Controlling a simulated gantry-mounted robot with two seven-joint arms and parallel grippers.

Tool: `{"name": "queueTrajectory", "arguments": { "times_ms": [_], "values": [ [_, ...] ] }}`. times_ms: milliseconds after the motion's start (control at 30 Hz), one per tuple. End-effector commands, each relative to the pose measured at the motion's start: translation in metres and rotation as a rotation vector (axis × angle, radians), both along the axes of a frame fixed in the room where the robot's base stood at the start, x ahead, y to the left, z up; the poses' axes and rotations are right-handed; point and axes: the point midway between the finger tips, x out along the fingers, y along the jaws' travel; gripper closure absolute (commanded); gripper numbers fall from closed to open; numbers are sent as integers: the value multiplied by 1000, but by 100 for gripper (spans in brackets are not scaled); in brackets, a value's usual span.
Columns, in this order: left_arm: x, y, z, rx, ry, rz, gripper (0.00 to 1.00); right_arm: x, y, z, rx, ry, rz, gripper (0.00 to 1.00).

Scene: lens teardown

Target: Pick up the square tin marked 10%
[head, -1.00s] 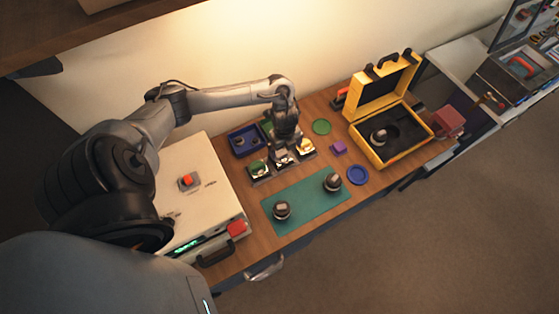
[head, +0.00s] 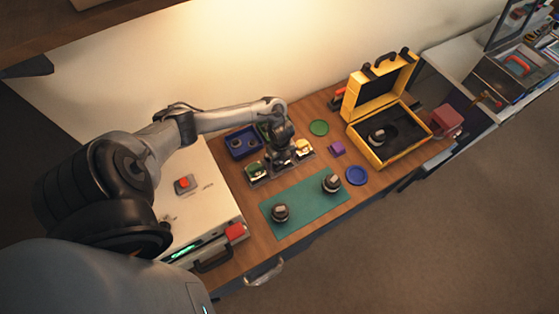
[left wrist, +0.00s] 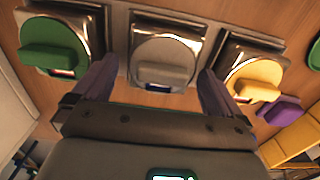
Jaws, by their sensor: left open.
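Three square metal tins stand in a row on the wooden bench. In the left wrist view they are a green-topped tin (left wrist: 60,45), a grey-topped tin (left wrist: 165,55) and a yellow-topped tin (left wrist: 252,75). The head view shows the green-topped tin (head: 255,169) and the yellow-topped tin (head: 304,147) on either side of my left gripper (head: 280,156). Small labels show on the tins, but I cannot read which is marked 10%. My left gripper (left wrist: 157,72) is open and empty, its fingers pointing at either side of the grey-topped tin. My right gripper is out of view.
A blue tray (head: 243,142) lies behind the tins. In front, a green mat (head: 305,203) bears two dark round parts. A purple block (head: 337,148), a green disc (head: 319,127) and a blue disc (head: 357,175) lie right, before an open yellow case (head: 379,165).

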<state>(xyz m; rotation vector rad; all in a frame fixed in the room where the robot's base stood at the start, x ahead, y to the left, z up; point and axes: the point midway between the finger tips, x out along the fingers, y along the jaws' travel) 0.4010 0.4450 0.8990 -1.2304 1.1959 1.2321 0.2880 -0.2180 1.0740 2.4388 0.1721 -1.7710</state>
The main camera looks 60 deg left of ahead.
Motion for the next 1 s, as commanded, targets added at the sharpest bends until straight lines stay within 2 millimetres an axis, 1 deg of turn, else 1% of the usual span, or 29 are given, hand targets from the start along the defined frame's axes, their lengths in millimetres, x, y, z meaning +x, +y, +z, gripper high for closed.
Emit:
{"name": "queueTrajectory", "arguments": {
  "times_ms": [100, 333, 367, 700, 733, 1000],
  "values": [
    [0, 0, -7, 0, 0, 0, 0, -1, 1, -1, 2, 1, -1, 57],
    [0, 0, -8, 0, -1, -1, 0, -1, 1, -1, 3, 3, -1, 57],
    [0, 0, -8, 0, -1, -1, 3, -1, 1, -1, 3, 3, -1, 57],
    [0, 0, -8, 0, -1, 0, 55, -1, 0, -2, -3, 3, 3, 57],
    [0, 0, -7, 0, -2, 0, 56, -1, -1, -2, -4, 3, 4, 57],
    [1, 0, -6, 1, -2, 0, 56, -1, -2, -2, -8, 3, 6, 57]
  ]
}}
